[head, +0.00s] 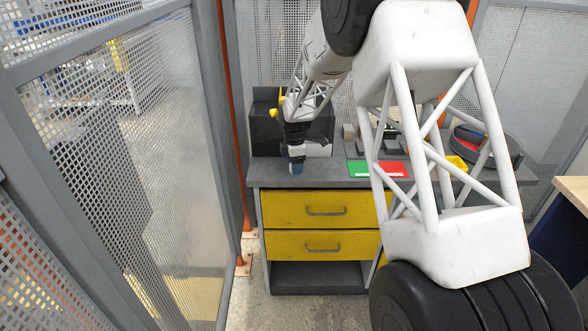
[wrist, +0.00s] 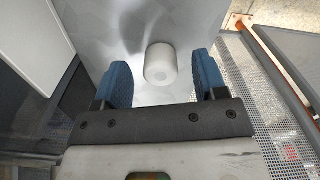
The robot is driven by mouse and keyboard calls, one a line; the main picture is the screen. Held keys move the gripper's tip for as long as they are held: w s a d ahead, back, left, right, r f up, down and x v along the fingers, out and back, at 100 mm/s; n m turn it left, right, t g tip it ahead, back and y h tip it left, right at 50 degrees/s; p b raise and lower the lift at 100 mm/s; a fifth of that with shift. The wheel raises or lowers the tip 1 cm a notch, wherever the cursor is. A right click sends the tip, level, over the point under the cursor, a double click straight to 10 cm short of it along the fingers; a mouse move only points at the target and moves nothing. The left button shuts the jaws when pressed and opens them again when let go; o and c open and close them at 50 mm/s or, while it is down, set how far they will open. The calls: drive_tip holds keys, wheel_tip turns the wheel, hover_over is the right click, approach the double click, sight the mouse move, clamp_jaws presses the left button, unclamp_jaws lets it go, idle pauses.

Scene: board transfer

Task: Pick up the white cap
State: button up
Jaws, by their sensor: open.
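The white cap (wrist: 160,64) is a short white cylinder with a small round mark on its end. In the wrist view it stands on the grey worktop (wrist: 110,25), between and slightly beyond the two blue fingertips. My gripper (wrist: 162,82) is open, with one blue finger on each side of the cap and a gap on both sides. In the head view my gripper (head: 296,167) is low over the left front part of the worktop (head: 330,175). I cannot make out the cap there; the gripper seems to hide it.
A dark box (head: 266,125) stands behind my gripper. A green and red panel (head: 379,169), small blocks (head: 348,131), a yellow bin (head: 456,164) and a round grey container (head: 510,150) are to the right. Yellow drawers (head: 320,210) are below. Mesh fencing (head: 165,130) stands at left.

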drive_tip(key=shift+f, duration=0.65)
drive_tip(key=shift+c, duration=0.4)
drive_tip(key=c, duration=0.9)
drive_tip(key=shift+r, duration=0.15)
drive_tip(key=shift+r, duration=0.8)
drive_tip(key=shift+s+r, duration=0.15)
drive_tip(key=shift+r, duration=0.8)
drive_tip(key=s+d, duration=0.1)
drive_tip(key=s, duration=0.4)
drive_tip(key=s+d+r, duration=0.1)
drive_tip(key=s, duration=0.4)
drive_tip(key=s+d, duration=0.1)
drive_tip(key=s, duration=0.4)
drive_tip(key=shift+s+d+r, duration=0.15)
drive_tip(key=shift+s, duration=0.05)
